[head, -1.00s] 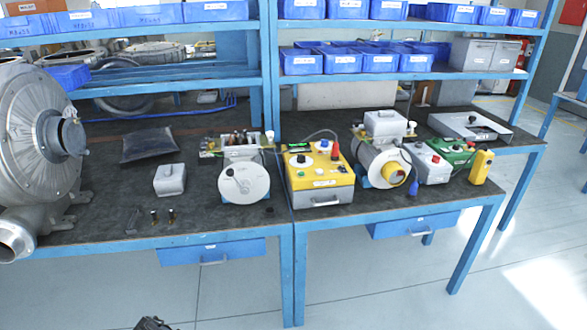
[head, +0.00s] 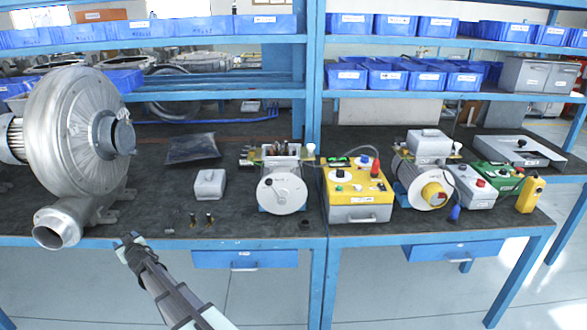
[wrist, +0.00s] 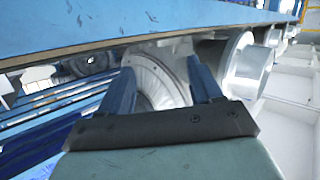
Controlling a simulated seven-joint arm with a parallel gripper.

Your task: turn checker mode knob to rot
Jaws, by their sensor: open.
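The checker looks to be the yellow box (head: 355,183) with a grey drawer front, on the bench right of centre in the head view. Its top carries a black knob (head: 340,172), a green-lit display and a red plug-like piece (head: 375,168). The knob's pointer and labels are too small to read. My gripper (head: 130,240) is at the bench's front edge, left of and well apart from the yellow box. In the wrist view my gripper (wrist: 163,92) has its two fingers apart with nothing held between them. The checker is not recognisable in the wrist view.
A large silver blower (head: 80,135) stands left, close to my gripper. A round-faced grey unit (head: 283,192) sits left of the yellow box, and a similar unit with a yellow ring (head: 432,192) right of it. A grey block (head: 209,184) and two small brass-coloured pieces stand between.

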